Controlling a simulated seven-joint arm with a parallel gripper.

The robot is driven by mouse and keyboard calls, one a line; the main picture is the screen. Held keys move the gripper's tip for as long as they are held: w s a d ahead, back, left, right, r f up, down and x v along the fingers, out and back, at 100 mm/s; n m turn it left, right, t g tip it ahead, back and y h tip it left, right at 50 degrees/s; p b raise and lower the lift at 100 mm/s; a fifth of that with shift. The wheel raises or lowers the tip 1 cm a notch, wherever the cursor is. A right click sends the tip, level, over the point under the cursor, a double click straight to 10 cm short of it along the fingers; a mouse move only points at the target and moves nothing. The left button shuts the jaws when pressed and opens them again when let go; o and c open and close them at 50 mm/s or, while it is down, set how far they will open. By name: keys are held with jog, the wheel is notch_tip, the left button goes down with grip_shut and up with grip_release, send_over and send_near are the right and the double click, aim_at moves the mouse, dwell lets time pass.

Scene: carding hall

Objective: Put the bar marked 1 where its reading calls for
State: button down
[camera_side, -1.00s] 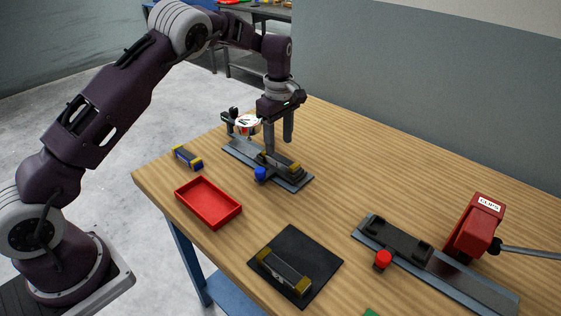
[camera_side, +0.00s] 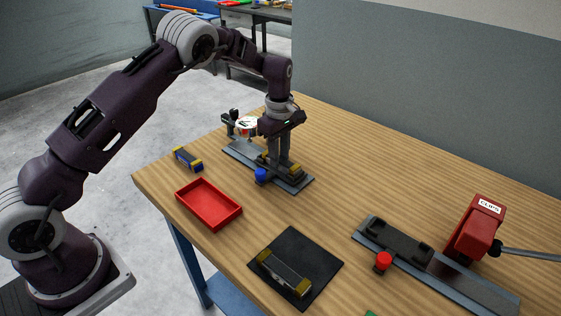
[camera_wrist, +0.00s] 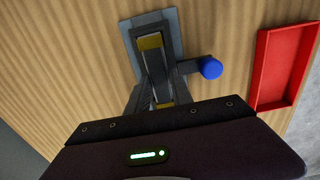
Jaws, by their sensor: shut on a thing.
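A dark bar with yellow ends (camera_side: 294,168) lies in a grey fixture (camera_side: 299,184) with a blue knob (camera_side: 260,175) and a white dial (camera_side: 246,122) at its far end. The dial reading is too small to tell. My gripper (camera_side: 279,160) is shut on this bar, which still sits low in the fixture. In the wrist view the bar (camera_wrist: 154,64) lies between my fingers, near the blue knob (camera_wrist: 210,68). No number shows on it. Another yellow-ended bar (camera_side: 286,270) lies on a black mat (camera_side: 316,258).
An empty red tray (camera_side: 208,204) stands front left of the fixture. At the right is a long grey rail (camera_side: 460,283) with a red knob (camera_side: 383,261) and a red machine labelled CLIPS (camera_side: 474,228). The table's middle is clear. A green edge (camera_side: 371,313) shows at the bottom.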

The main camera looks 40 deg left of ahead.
notch_tip(320, 180, up, 12)
dwell(0.6)
jog(key=s+a+f, duration=0.2)
jog(key=s+a, duration=0.1)
jog(key=s, duration=0.7)
jog(key=s+a+f, duration=0.2)
jog(key=s+a, duration=0.1)
jog(key=s, duration=0.7)
jog(key=f, duration=0.3)
jog(key=s+f, duration=0.1)
jog(key=f, duration=0.6)
jog(key=shift+s+d, duration=0.3)
jog(key=shift+d, duration=0.05)
